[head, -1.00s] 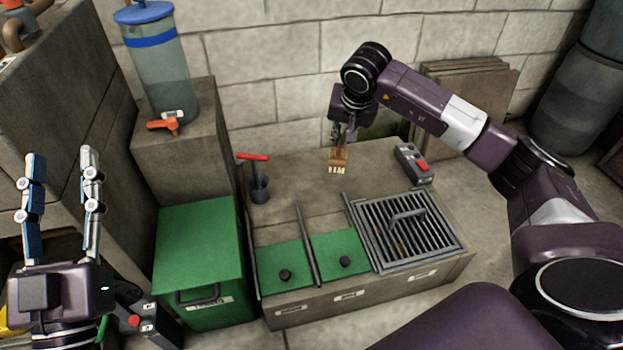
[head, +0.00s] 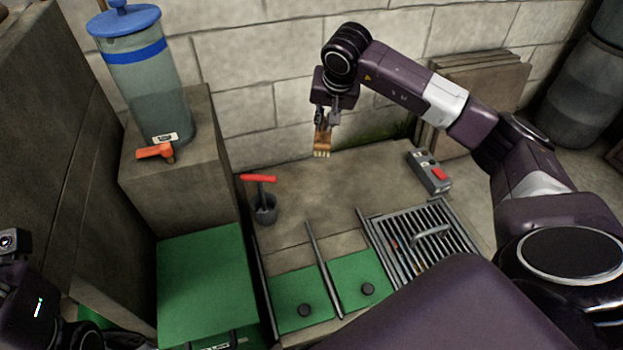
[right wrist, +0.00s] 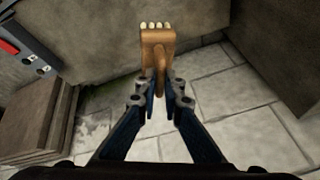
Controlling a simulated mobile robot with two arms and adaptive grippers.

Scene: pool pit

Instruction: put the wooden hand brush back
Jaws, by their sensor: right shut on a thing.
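The wooden hand brush (head: 322,141) hangs from my right gripper (head: 325,119) with its pale bristles pointing down, in front of the block wall and over the back of the concrete bench. In the right wrist view, the gripper (right wrist: 160,88) is shut on the brush's handle, and the brush head (right wrist: 157,42) sticks out beyond the fingertips. My left gripper is at the lower left edge of the head view; only part of its wrist shows and its fingers are out of frame.
A water dispenser (head: 145,85) stands left on a block. The bench's back middle is clear.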

